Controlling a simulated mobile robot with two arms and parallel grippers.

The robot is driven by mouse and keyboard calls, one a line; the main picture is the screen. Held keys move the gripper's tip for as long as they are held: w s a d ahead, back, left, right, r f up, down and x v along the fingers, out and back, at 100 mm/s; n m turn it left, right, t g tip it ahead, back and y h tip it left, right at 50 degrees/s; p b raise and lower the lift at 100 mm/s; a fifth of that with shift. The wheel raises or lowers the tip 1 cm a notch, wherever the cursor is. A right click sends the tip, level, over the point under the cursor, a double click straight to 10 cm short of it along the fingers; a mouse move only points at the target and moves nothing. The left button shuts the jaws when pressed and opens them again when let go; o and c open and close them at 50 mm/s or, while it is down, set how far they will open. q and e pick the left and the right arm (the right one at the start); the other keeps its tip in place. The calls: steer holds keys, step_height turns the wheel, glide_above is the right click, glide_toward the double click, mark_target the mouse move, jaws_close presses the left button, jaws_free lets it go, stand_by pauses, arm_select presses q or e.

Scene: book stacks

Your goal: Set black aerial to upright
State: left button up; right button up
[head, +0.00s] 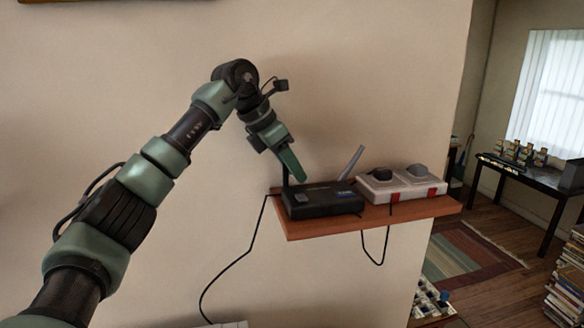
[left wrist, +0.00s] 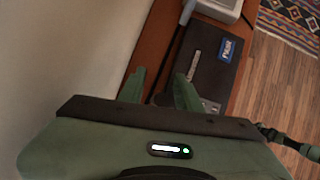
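A black router (head: 322,200) sits on a wooden wall shelf; it also shows in the left wrist view (left wrist: 208,62). The black aerial (head: 285,174) is at the router's left end, partly hidden by my gripper; it looks roughly upright in the head view. My left gripper (head: 297,176) points down at this end of the router. In the left wrist view its green fingers (left wrist: 158,88) are apart, with a thin dark strip, probably the aerial, between them. I cannot tell whether they touch it. A grey aerial (head: 351,163) leans right at the router's back. My right gripper is out of view.
Black cables hang below. The wall is close behind. A dark table (head: 545,182) and a book stack (head: 566,290) are farther right.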

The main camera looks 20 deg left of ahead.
arm_select(q)
steer(key=shift+s+a+r+b, duration=0.2)
steer(key=shift+r+b, duration=0.15)
steer(key=shift+r, duration=0.15)
steer(key=b+v, duration=0.1)
steer(key=v, duration=0.5)
steer(key=shift+s+r+b, duration=0.2)
steer(key=shift+r+b, duration=0.1)
